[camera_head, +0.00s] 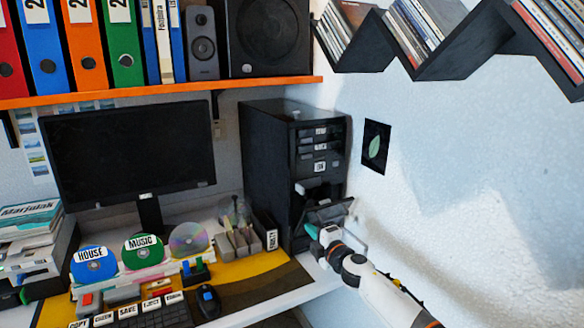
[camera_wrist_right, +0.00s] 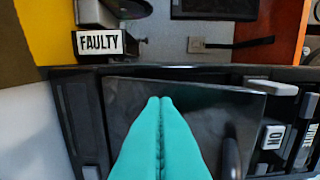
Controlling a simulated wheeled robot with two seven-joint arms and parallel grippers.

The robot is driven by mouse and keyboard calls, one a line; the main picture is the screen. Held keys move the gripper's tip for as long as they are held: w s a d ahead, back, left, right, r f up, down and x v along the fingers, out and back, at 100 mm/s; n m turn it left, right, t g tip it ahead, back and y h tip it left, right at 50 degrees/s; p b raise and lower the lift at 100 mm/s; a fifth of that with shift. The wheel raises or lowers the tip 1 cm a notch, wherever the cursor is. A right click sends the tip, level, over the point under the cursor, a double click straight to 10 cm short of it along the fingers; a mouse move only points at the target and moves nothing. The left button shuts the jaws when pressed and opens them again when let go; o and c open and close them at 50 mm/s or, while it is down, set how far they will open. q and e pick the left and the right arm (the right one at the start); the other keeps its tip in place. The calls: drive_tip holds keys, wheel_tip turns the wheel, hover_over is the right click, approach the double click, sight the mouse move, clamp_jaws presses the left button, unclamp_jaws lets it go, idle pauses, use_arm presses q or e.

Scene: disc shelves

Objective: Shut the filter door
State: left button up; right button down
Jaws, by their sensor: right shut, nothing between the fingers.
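The black computer tower (camera_head: 268,165) stands at the back right of the desk. A dark panel, which looks like the filter door (camera_head: 330,212), sticks out at a tilt from the lower front of the tower, with an opening above it. In the right wrist view the door (camera_wrist_right: 225,105) is a smooth dark plate behind my fingers. My right gripper (camera_head: 311,231) is shut and empty, its teal fingertips (camera_wrist_right: 160,102) together over the door. I cannot tell whether they touch it. My left gripper is not in view.
A box marked FAULTY (camera_wrist_right: 98,43) stands beside the tower. A white wall with a leaf picture (camera_head: 376,146) is close on the right. The monitor (camera_head: 130,155), discs and keyboard (camera_head: 155,315) fill the desk to the left. An orange shelf (camera_head: 160,92) hangs above.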

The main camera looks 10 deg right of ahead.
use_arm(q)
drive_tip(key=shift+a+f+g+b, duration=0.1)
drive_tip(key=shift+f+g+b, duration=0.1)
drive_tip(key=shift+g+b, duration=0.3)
use_arm(e)
drive_tip(key=shift+f+x, duration=0.2)
drive_tip(key=shift+x, duration=0.8)
